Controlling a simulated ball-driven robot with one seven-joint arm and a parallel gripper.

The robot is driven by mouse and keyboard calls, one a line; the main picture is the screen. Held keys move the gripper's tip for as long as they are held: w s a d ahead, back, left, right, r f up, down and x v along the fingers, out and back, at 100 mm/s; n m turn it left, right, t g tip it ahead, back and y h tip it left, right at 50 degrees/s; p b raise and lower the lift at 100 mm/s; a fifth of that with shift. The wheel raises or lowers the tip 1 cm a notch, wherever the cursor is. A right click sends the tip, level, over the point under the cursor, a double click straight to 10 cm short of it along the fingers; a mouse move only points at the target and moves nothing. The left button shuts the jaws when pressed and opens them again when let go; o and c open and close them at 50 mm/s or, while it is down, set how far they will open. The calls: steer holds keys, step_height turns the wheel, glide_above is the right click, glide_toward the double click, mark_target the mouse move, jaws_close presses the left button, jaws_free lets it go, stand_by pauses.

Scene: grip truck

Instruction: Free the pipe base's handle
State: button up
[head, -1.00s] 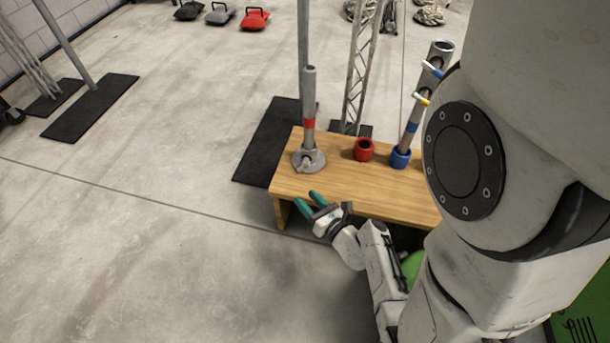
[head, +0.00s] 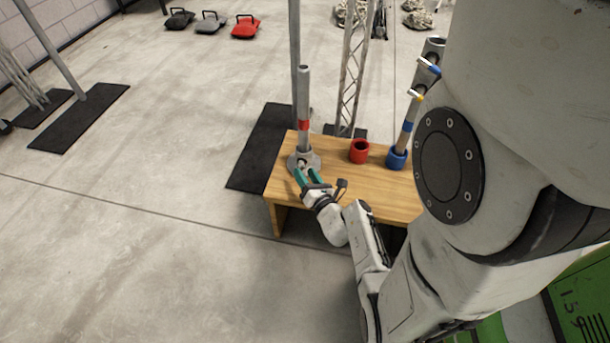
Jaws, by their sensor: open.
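The pipe base (head: 312,158) is a round grey metal foot on the left end of the wooden table. A grey pipe (head: 304,95) with a red band stands upright in it. My gripper (head: 306,176), with green fingers, is open at the front edge of the base. The fingertips reach the base's near side, where its handle appears to be. The handle is small and partly hidden by the fingers. I cannot tell whether the fingers touch it or sit around it.
On the wooden table (head: 375,195), a red cup (head: 359,151) and a blue cup (head: 396,158) stand right of the base. A tilted pipe (head: 412,113) with a blue band stands in the blue cup. A lattice post (head: 354,70) rises behind.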

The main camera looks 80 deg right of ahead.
steer(key=shift+w+d, duration=0.3)
steer(key=shift+d, duration=0.2)
jaws_close()
